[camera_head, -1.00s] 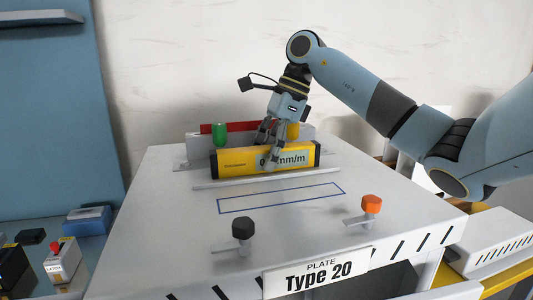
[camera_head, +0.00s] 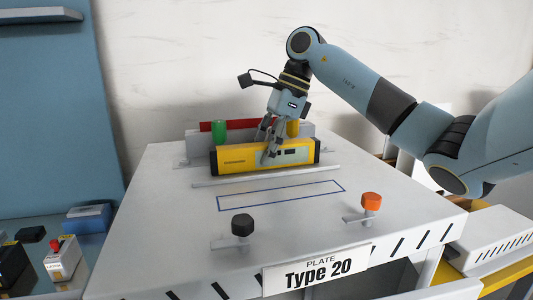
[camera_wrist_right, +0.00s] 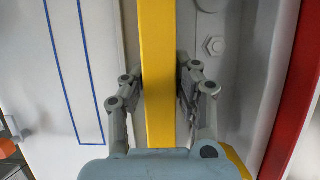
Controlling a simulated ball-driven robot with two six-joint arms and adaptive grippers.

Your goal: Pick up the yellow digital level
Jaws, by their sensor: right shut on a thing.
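The yellow digital level (camera_head: 240,160) is a long yellow bar with dark ends and a grey display on its front. It stands near the back of the white plate (camera_head: 165,215), behind a thin rail. My right gripper (camera_head: 270,152) reaches down from above and is shut on the level near its middle, one finger across its front. In the right wrist view, the fingers sit on both sides of the yellow bar (camera_wrist_right: 157,70). Whether the level touches the plate I cannot tell. My left gripper is not in view.
A green cylinder (camera_head: 219,130), a yellow cylinder (camera_head: 293,127) and a red bar (camera_head: 208,127) are behind the level. A blue outlined rectangle (camera_head: 280,197) on the plate is empty. Black (camera_head: 242,224) and orange (camera_head: 371,201) knobs stand near the front.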

